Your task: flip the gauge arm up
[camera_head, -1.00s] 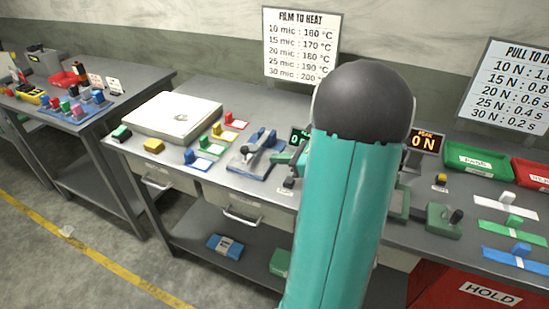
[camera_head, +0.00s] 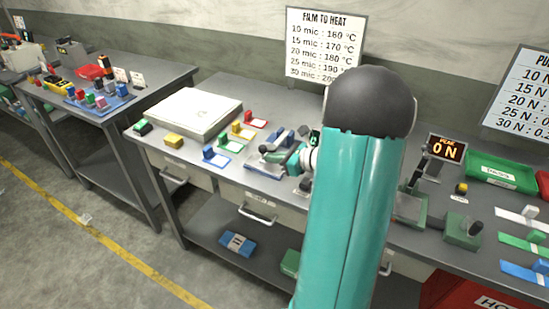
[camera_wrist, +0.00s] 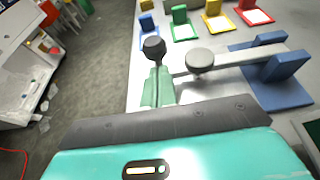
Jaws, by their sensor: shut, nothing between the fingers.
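The gauge (camera_head: 262,168) lies on the middle bench, with blue blocks and a pale grey arm (camera_head: 279,141). In the wrist view the gauge arm (camera_wrist: 240,54) runs level from the blue bracket (camera_wrist: 283,80) to a round grey disc (camera_wrist: 200,62) at its left end. The arm looks down. My gripper (camera_wrist: 153,48) is shut and empty, with its dark tip just left of the disc; I cannot tell if they touch. In the head view my gripper is partly hidden behind my own teal arm.
A white plate (camera_head: 195,112) and several coloured blocks with white cards stand left of the gauge. A force readout (camera_head: 446,148) and a green tray (camera_head: 500,172) stand to the right. Another bench (camera_head: 150,78) is at the left, with open floor in front.

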